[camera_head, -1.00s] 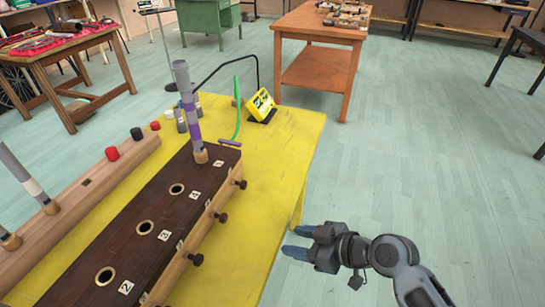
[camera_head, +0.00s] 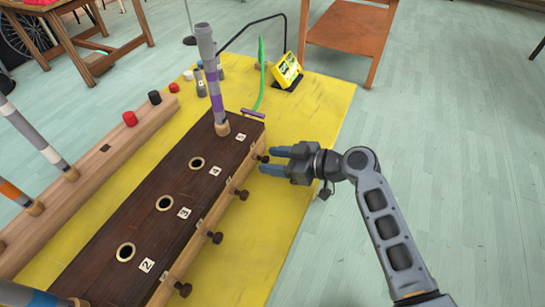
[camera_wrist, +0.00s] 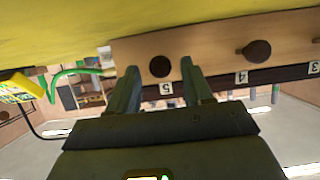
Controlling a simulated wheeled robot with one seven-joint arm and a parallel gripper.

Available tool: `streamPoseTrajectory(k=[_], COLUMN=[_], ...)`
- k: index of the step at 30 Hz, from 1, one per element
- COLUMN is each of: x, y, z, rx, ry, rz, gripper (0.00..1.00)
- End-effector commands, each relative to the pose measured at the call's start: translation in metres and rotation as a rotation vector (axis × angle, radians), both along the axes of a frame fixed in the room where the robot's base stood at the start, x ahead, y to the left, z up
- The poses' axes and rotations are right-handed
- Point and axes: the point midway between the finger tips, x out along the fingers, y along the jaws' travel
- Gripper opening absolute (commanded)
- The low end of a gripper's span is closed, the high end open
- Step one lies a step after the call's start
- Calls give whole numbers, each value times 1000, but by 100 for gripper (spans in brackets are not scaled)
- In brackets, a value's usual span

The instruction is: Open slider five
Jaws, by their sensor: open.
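The dark wooden box (camera_head: 172,190) has a lighter side wall with several dark slider knobs and number labels. The label 5 (camera_head: 241,137) is at its far end and also shows in the wrist view (camera_wrist: 166,88). The slider five knob (camera_head: 262,157) sticks out of the side wall by my fingertips. In the wrist view the round dark knob (camera_wrist: 160,67) lies between my two fingers, with a gap on each side. My gripper (camera_head: 271,161) is open and points at the side wall. I cannot tell how deep the knob is between the fingers.
The slider four knob (camera_head: 241,194) is nearer along the same wall. A striped tube (camera_head: 212,80) stands upright at the box's far end. A yellow device (camera_head: 286,71) and a green curved piece (camera_head: 261,75) are beyond. The yellow table (camera_head: 312,120) is bare right of the box.

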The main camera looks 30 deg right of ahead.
Motion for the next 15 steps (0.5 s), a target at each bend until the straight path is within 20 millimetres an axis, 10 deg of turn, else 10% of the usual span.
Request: streamPoseTrajectory(k=[15], x=[6], y=[4], z=[-4], rx=[-1], ry=[1], rz=[-1], gripper=[39])
